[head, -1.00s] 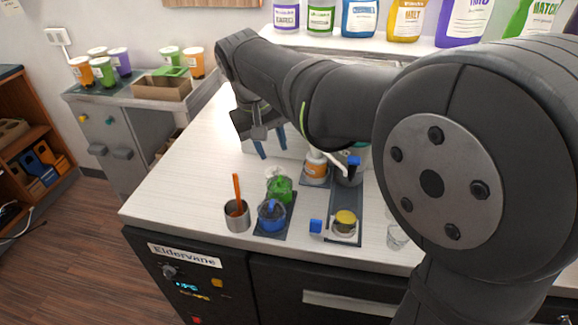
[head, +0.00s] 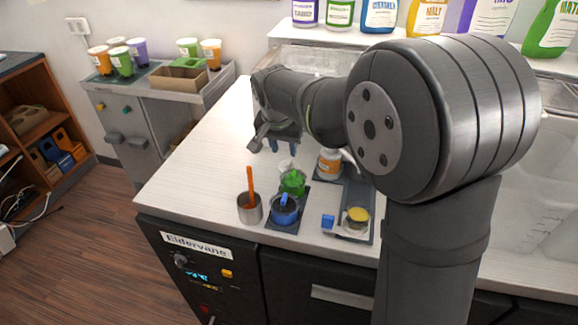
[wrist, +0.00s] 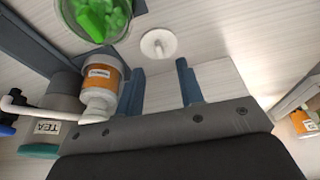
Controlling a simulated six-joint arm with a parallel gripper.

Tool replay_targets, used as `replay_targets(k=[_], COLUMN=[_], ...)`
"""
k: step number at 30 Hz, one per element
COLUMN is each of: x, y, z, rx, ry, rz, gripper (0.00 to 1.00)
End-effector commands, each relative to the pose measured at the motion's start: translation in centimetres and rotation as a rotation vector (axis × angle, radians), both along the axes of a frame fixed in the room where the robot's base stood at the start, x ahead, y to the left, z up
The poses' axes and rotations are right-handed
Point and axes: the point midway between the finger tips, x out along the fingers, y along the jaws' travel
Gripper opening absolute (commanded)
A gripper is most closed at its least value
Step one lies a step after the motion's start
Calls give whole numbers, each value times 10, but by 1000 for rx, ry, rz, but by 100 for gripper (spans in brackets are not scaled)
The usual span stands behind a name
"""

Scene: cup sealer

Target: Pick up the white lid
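The white lid (wrist: 158,43) lies flat on the pale counter in the wrist view, a round disc with a small knob in its middle. In the head view the white lid (head: 286,165) shows just behind the container of green pieces (head: 293,182), which partly hides it. My gripper (head: 283,146) is open and empty, behind the lid in the head view. In the wrist view my gripper (wrist: 161,80) has its two blue fingers apart, with bare counter between them. The lid is ahead of the fingertips, roughly in line with the gap, and not touched.
An orange-labelled bottle (wrist: 103,80) stands close beside the left finger in the wrist view. A blue container (head: 284,209), a metal cup (head: 250,208) with an orange stick and a yellow-topped jar (head: 357,215) stand nearer the front. The counter left of them is clear.

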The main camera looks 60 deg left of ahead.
Motion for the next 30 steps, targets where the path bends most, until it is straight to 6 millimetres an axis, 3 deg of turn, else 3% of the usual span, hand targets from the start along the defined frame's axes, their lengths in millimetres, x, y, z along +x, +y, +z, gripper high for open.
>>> replay_targets(k=[3,11,21,27,30], x=[4,9,25,26,25], y=[3,7,19,19,19], z=[-16,-28,-68,-69,-68], rx=[-1,0,-2,0,0], ry=[0,0,0,0,0], rz=[0,0,1,1,1], gripper=[35,35,35,35,17])
